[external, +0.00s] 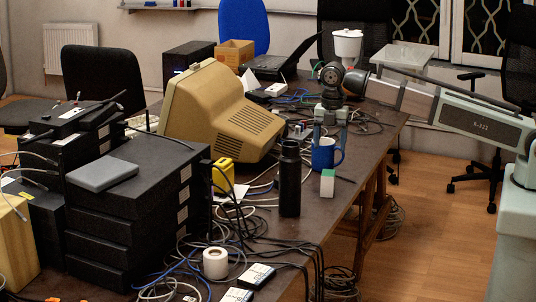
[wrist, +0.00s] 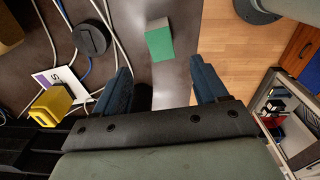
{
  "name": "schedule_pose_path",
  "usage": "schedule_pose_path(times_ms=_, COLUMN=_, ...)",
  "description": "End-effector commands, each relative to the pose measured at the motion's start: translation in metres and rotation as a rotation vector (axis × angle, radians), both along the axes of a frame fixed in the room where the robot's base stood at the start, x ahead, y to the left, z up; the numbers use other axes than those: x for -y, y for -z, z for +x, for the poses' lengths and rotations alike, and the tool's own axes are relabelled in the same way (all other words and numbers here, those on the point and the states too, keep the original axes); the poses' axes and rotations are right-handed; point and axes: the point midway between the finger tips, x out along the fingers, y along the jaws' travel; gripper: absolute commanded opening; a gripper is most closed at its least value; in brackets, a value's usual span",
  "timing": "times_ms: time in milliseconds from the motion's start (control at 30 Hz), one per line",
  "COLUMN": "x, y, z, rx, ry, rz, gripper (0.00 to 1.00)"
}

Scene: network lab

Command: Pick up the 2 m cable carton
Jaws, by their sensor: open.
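A small box with a green top and white sides, which I take to be the 2 m cable carton (external: 327,186), stands upright on the dark table near its right edge. In the wrist view, the carton (wrist: 159,43) lies ahead of the fingertips, roughly in line with the gap between them. My gripper (external: 329,135) is above the table, behind and higher than the carton in the external view. Its two dark blue fingers are spread in the wrist view (wrist: 163,78), with nothing between them.
A yellow block (external: 223,176), loose cables and a white tape roll (external: 215,263) lie further left. A beige monitor (external: 215,110) stands behind. The table edge is close on the right.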

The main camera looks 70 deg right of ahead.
Motion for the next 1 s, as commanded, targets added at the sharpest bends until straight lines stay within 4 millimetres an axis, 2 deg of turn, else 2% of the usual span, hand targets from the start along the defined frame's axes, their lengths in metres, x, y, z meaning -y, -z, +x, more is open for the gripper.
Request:
schedule_pose_path(times_ms=233, x=0.004, y=0.006, z=-0.001, rx=-0.014, ry=-0.083, rz=-0.023, gripper=0.72)
schedule_pose_path(times_ms=700, x=0.003, y=0.069, z=-0.001, rx=-0.015, ry=-0.084, rz=-0.021, gripper=0.72)
schedule_pose_path(times_ms=1000, x=0.003, y=0.086, z=0.0, rx=-0.013, ry=-0.083, rz=-0.02, gripper=0.72)
